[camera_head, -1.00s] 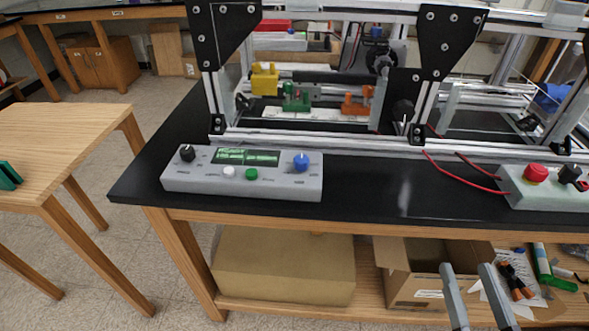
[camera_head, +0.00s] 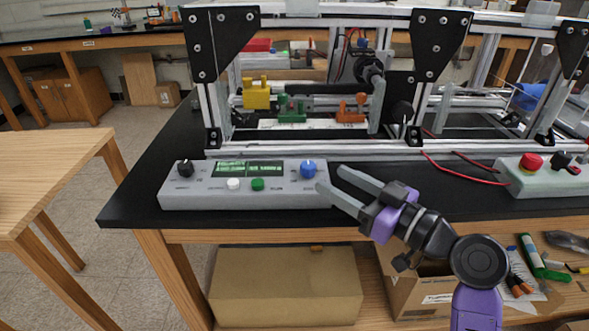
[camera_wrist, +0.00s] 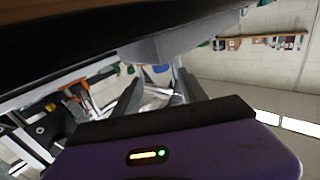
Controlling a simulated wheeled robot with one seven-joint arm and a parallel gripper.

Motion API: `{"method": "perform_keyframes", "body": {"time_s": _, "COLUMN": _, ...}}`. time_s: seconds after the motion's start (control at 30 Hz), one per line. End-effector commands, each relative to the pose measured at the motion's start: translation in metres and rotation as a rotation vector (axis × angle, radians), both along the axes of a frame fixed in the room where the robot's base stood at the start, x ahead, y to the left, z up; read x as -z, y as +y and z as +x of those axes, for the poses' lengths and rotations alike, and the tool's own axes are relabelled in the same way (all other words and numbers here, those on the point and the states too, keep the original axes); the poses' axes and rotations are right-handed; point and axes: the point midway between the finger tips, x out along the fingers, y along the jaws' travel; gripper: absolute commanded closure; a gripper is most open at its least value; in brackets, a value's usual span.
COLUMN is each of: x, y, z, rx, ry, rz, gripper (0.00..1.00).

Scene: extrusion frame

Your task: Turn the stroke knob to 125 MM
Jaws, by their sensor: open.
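A grey control box (camera_head: 290,193) lies near the front edge of the black bench top in the head view. It has a black knob (camera_head: 185,168) at its left, a blue knob (camera_head: 308,169) at its right, a green-lit display (camera_head: 247,169), and a white button (camera_head: 233,184) and a green button (camera_head: 257,184) below. The knob labels are too small to read. My gripper (camera_head: 331,181) is open and empty, its fingertips by the right end of the box, close to the blue knob. In the wrist view my gripper's fingers (camera_wrist: 155,88) are apart, with a grey body close beyond them.
An aluminium extrusion frame (camera_head: 300,152) stands behind the box. A second box (camera_head: 535,180) with a red button (camera_head: 531,161) and red wires lies to the right. A carton (camera_head: 285,287) and tools sit on the lower shelf.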

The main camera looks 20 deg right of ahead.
Motion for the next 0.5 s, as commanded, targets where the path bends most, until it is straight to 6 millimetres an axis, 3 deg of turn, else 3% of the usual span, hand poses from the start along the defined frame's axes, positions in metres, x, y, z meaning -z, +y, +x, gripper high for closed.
{"method": "perform_keyframes", "body": {"time_s": 0.17, "x": 0.002, "y": 0.007, "z": 0.008, "rx": -0.009, "ry": -0.004, "rz": -0.027, "gripper": 0.5}}
{"method": "perform_keyframes", "body": {"time_s": 0.5, "x": 0.001, "y": 0.029, "z": 0.053, "rx": -0.007, "ry": -0.004, "rz": -0.026, "gripper": 0.5}}
